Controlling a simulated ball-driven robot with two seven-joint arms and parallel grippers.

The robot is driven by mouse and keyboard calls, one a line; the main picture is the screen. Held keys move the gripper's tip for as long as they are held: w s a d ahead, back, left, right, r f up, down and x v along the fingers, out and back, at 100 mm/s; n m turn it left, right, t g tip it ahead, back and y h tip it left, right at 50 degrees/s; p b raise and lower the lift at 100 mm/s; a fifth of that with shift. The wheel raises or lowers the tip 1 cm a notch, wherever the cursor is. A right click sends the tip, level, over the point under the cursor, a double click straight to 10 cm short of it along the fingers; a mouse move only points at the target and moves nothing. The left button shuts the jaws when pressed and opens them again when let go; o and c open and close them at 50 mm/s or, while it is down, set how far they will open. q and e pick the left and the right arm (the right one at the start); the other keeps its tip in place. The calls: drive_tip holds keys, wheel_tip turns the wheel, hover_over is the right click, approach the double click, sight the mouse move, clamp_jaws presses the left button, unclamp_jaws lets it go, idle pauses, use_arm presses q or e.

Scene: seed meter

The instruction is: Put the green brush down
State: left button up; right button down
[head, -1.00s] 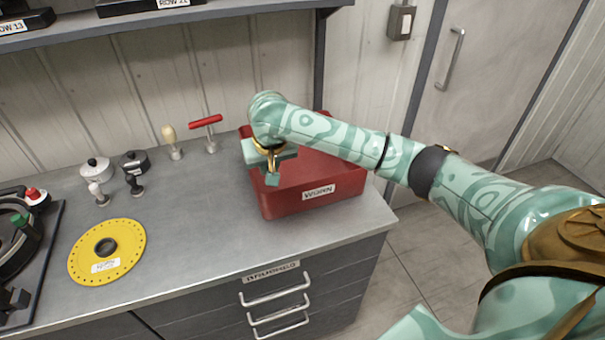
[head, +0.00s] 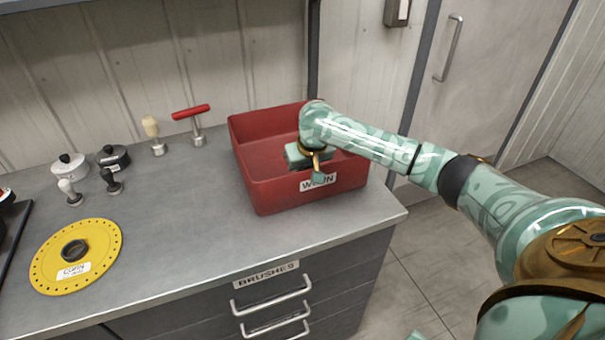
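My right gripper (head: 317,170) is over the front part of the red bin (head: 268,193), pointing down near its front wall. Only its teal body and one fingertip show clearly. I cannot tell whether the fingers are open or shut. I cannot make out a green brush in this view; anything between the fingers is hidden by the gripper. The bin bears a partly covered label, and the part of its floor that shows on the left looks empty. My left gripper is not in view.
The grey bench (head: 185,225) is clear between the bin and the yellow disc (head: 100,235). A red T-handled tool (head: 194,125), a cream-handled tool (head: 154,135), a white-lidded pot (head: 69,166) and a black one (head: 113,158) stand at the back. Drawers (head: 270,290) are below.

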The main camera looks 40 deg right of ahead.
drive_tip(key=shift+r, duration=0.1)
drive_tip(key=c, duration=1.4)
unclamp_jaws()
drive_tip(key=shift+p+v, duration=3.5)
drive_tip(key=shift+v, duration=2.5)
drive_tip(key=shift+a, duration=0.1)
